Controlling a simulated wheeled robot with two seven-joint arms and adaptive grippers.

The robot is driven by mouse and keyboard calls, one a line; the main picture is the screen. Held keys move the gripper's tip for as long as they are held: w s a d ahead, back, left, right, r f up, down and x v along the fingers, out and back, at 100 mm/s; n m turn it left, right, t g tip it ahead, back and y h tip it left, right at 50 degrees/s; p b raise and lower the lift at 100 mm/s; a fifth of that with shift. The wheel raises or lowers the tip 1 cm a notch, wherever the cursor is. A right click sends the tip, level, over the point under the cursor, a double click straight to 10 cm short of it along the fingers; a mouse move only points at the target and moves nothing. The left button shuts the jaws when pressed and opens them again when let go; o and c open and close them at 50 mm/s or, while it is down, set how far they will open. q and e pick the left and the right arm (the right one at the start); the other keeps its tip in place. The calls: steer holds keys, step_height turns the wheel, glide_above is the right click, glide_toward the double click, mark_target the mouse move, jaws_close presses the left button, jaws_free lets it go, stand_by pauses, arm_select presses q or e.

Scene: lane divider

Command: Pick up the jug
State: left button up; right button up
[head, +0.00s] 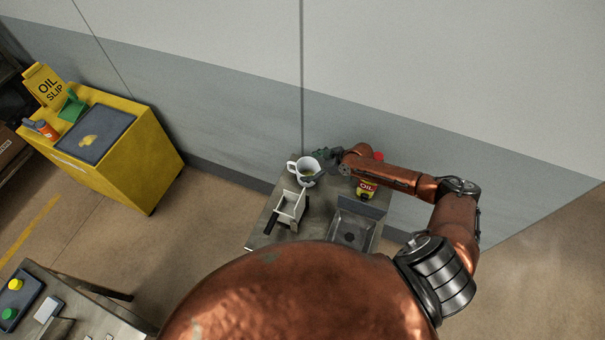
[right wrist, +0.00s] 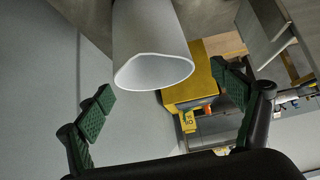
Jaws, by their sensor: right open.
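The white jug (head: 305,170) stands upright at the far left part of the grey bench in the head view, with its handle on the left. In the right wrist view the jug (right wrist: 150,45) shows large at the top, ahead of the fingers. My right gripper (head: 326,157) is just to the right of the jug in the head view. In the right wrist view my right gripper (right wrist: 168,98) is open, its green pads wide apart and nothing between them. My left gripper is not in view.
A red and yellow oil can (head: 366,190) stands close under my right arm. A yellow cabinet (head: 150,170) stands apart at left. A grey wall rises behind the bench.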

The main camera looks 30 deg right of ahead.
mark_target(304, 165)
steer(key=w+f, duration=0.1)
steer(key=w+a+f, duration=0.1)
steer(key=w, duration=0.1)
steer(key=shift+w+a+f, duration=0.1)
steer(key=shift+a+f, duration=0.1)
steer(key=shift+f, duration=0.1)
steer(key=shift+a, duration=0.2)
steer(key=shift+s+r, duration=0.15)
steer(key=shift+s, duration=0.2)
steer(key=shift+w+d+f, duration=0.15)
steer(key=shift+w+f, duration=0.05)
steer(key=shift+w, duration=0.05)
steer(key=c, duration=0.4)
steer(key=shift+c, duration=0.9)
steer(key=shift+s+r, duration=0.2)
steer(key=c, duration=0.3)
steer(key=shift+w+f, duration=0.1)
steer(key=shift+w, duration=0.05)
steer(key=c, duration=0.8)
steer(key=shift+c, duration=0.4)
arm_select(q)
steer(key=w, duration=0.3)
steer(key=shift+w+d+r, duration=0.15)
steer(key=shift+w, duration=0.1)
arm_select(e)
steer(key=shift+r, duration=0.25)
